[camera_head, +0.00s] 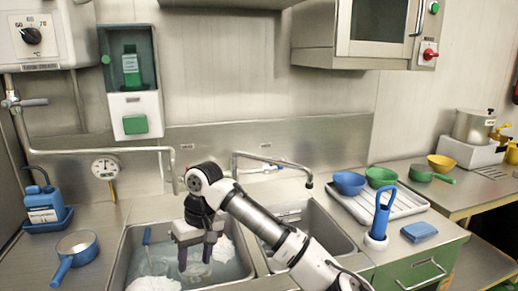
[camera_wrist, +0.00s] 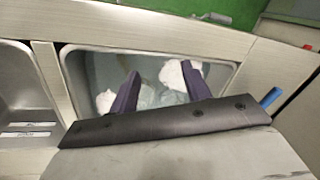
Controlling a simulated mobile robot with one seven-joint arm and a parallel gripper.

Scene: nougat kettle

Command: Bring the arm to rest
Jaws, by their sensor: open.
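My gripper (camera_head: 195,258) hangs from my arm over the left sink basin (camera_head: 127,258), pointing down. Its two dark fingers are apart, and nothing shows between them. In the wrist view my gripper (camera_wrist: 161,72) is open above the same basin (camera_wrist: 75,75), with white foam and cloudy water beyond the fingertips. I cannot tell whether the fingertips touch the water.
A divider separates the right basin (camera_head: 318,222). A blue pan (camera_head: 76,246) stands left. A drying rack (camera_head: 408,203), blue bowl (camera_head: 349,183) and upright blue-handled tool (camera_head: 381,213) stand right.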

